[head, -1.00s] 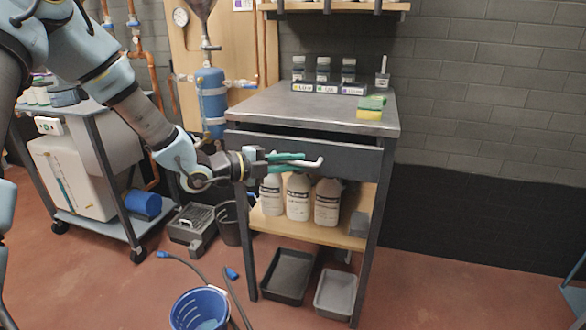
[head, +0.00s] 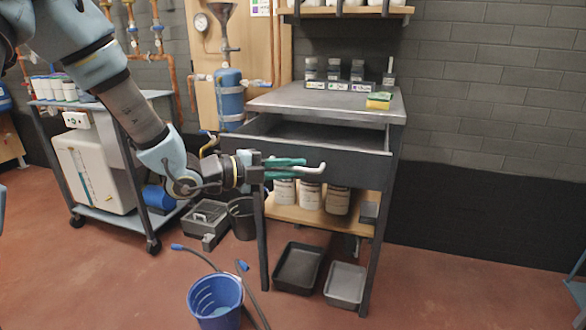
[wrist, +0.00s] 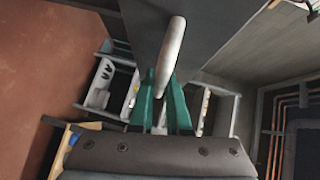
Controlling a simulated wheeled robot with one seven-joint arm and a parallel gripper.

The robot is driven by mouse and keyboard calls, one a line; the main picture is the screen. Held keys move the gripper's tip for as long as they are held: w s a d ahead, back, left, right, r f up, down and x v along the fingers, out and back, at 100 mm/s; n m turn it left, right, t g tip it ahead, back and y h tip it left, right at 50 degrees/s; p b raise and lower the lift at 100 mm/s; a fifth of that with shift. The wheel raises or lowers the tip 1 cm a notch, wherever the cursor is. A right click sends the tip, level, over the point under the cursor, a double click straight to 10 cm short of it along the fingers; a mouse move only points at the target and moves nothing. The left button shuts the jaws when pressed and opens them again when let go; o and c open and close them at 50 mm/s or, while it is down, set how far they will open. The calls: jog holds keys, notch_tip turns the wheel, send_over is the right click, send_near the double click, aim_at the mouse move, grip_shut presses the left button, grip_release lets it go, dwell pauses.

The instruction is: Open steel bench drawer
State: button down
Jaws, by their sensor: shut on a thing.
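The steel bench (head: 330,101) stands at the centre of the head view. Its dark drawer (head: 350,167) is pulled well out, with its inside showing below the bench top. My gripper (head: 303,167) is at the drawer front, its green fingers shut on the pale drawer handle (head: 316,170). In the wrist view the handle (wrist: 170,55) runs between the green fingertips (wrist: 163,100). Part of the handle is hidden by the fingers.
Several bottles (head: 337,200) stand on the wooden shelf under the drawer. Two trays (head: 345,284) lie on the floor below. A blue bucket (head: 216,297) with a hose stands in front. A trolley (head: 128,180) is at left. Floor at right is clear.

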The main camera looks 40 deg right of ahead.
jog(key=c, duration=0.9)
grip_release()
jog(key=v, duration=1)
jog(key=shift+a, duration=0.35)
jog(key=shift+w, duration=0.15)
